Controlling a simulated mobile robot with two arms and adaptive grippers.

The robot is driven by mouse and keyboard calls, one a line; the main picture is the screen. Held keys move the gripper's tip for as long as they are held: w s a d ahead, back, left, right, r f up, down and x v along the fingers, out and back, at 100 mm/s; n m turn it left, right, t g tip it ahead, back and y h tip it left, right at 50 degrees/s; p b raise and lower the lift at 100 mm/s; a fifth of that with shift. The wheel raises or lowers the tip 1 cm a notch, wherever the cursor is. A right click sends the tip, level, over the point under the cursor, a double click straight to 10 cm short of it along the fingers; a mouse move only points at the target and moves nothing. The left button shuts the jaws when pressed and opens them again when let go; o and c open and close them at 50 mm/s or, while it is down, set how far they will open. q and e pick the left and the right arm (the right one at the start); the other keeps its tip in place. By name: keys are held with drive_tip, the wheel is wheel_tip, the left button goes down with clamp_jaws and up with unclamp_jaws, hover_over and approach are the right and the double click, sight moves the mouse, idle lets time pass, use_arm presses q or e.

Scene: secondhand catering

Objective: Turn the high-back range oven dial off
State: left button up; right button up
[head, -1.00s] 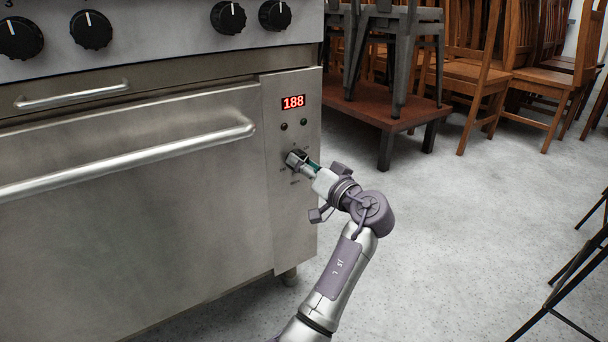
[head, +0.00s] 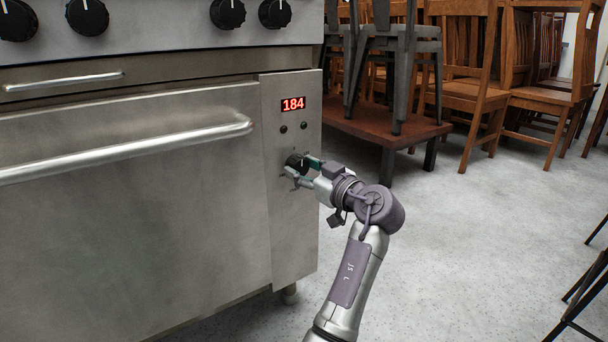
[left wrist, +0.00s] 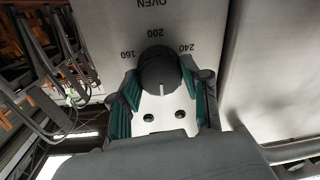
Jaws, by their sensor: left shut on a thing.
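The oven dial (head: 296,161) is a round black knob on the right-hand panel of the steel range, below a red display (head: 293,104) reading 184. My left gripper (head: 299,166) is shut on it, one teal-lined finger on each side. In the left wrist view the dial (left wrist: 157,69) sits between the fingertips, upside down in the picture. Its white mark points away from the 200 label, toward two small lamps (left wrist: 164,117). In the head view that mark points up, and both lamps (head: 294,127) look dark. My right gripper is not in view.
A long oven door handle (head: 130,159) juts out left of the dial panel. Several black hob knobs (head: 228,13) line the top. A low brown table (head: 375,131) with stacked stools stands behind at right, and wooden chairs (head: 480,95) beyond. Open floor lies right of my arm.

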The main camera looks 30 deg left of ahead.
use_arm(q)
drive_tip(key=shift+f, duration=0.15)
idle(0.4)
drive_tip(key=o, duration=1.1)
drive_tip(key=shift+o, duration=0.2)
drive_tip(key=v, duration=0.7)
drive_tip(key=shift+d, duration=0.3)
